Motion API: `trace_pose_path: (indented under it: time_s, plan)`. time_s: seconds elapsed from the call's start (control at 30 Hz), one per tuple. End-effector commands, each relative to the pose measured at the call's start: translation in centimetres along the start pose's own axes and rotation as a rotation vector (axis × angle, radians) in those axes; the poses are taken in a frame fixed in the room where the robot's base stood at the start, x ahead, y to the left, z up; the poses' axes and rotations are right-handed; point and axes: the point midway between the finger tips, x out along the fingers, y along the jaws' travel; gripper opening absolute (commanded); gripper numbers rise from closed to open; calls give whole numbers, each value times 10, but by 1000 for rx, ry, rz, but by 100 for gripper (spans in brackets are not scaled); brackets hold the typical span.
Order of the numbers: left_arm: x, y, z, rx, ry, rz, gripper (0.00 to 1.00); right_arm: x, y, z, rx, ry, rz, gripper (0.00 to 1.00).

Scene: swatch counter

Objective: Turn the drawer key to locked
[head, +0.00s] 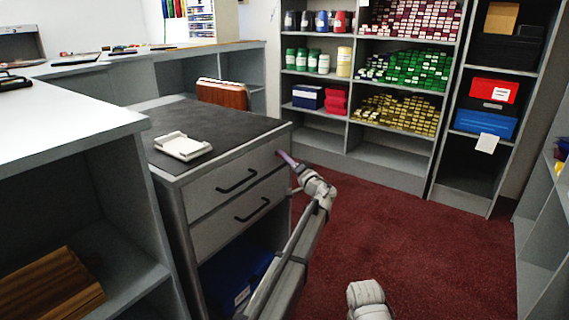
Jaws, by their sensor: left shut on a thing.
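The grey drawer unit (232,192) has two drawers with black bar handles. My left gripper (294,165) is at the right end of the top drawer's front, close against it. It is shut on the drawer key (286,157), of which a small purple part shows at the drawer front. The rest of the key and its lock are too small or hidden, so I cannot tell which way it is turned. My right gripper does not show; only a pale part of my other arm is at the bottom edge.
A white tray-like item (183,146) lies on the unit's dark top (215,125). A blue bin (235,277) stands in the open space below the drawers. A white counter (55,125) is close on the left. Red carpet (400,230) lies clear to the right, before the shelves (385,148).

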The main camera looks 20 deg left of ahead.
Motion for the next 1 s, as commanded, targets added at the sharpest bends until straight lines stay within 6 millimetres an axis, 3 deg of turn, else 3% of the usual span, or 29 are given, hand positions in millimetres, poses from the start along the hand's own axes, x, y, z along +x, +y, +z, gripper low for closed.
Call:
trace_pose_path:
  time_s: [0.4, 1.0]
  plan:
    - [1, 6, -1, -366, -1, -153, 0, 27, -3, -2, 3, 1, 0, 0]
    - [2, 5, -3, -803, 1, -334, 0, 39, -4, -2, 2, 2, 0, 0]
